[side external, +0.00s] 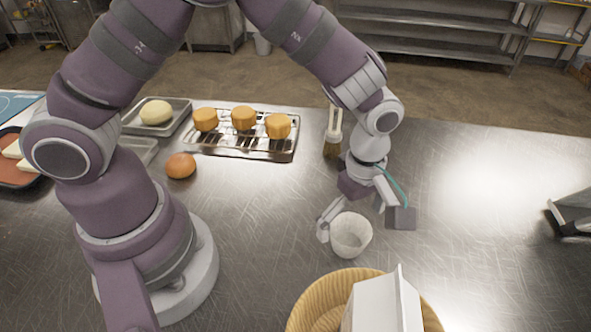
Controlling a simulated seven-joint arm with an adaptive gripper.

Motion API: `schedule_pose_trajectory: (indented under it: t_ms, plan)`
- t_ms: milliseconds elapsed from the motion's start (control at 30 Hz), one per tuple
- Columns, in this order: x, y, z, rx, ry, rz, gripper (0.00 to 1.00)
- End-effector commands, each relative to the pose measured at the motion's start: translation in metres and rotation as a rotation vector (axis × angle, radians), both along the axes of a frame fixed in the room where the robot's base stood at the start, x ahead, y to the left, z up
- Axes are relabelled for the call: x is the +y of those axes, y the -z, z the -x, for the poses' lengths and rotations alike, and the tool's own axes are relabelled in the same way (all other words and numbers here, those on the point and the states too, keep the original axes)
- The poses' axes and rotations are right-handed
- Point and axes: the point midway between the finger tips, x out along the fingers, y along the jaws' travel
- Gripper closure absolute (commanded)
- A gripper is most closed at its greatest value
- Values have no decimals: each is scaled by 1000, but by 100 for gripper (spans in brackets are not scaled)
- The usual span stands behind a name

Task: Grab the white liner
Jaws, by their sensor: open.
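My gripper (361,222) is open and points down at the liner. One finger is at the liner's left side, close to its wall. The other finger, with a dark grey pad, is to the right of the liner, with a gap between. I cannot tell whether the left finger touches the paper.
A round wooden basket (307,305) with a white carton (385,305) stands just in front of the liner. A brush (333,130) is behind. A wire rack (240,147) with muffins, a bun (181,165) and a dough tray (178,124) lie left. The table's right is mostly clear.

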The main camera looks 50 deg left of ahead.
Motion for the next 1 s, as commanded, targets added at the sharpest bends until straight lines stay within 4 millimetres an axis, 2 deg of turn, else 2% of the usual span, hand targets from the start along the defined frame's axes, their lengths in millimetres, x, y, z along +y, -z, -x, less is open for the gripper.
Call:
schedule_pose_trajectory:
  t_ms: [100,167,400,700,1000]
  plan:
    - [-1,22,0,5,2,-2,4]
    - [-1,28,0,2,1,-1,4]
    - [-1,30,-1,-1,1,0,4]
    - [-1,30,-1,-1,1,0,43]
    - [-1,30,0,0,1,0,44]
